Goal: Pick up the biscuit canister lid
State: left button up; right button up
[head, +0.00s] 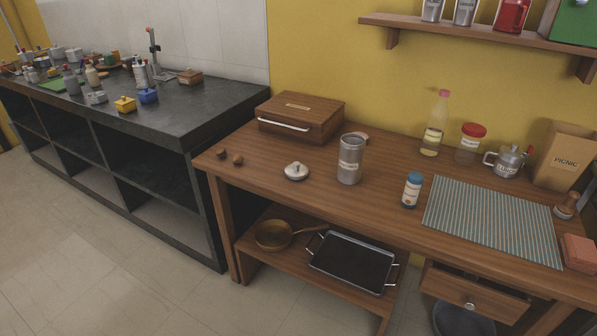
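A round steel lid (296,172) with a small knob lies on the wooden table, near its front left part. An open-topped steel canister (350,161) stands upright just right of the lid, apart from it; the label on it is too small to read. I cannot tell from the label whether this is the biscuit canister. Neither of my grippers is in view.
A wooden bread box (300,117) stands behind the lid. Two small brown objects (230,157) lie to its left. A blue-capped jar (412,190) and a striped mat (493,220) are to the right. The lower shelf holds a pan (274,235) and a tray (352,262).

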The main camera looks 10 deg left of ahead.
aim_at(296, 170)
jog(key=u, duration=1.85)
jog(key=i, duration=1.7)
jog(key=z, duration=3)
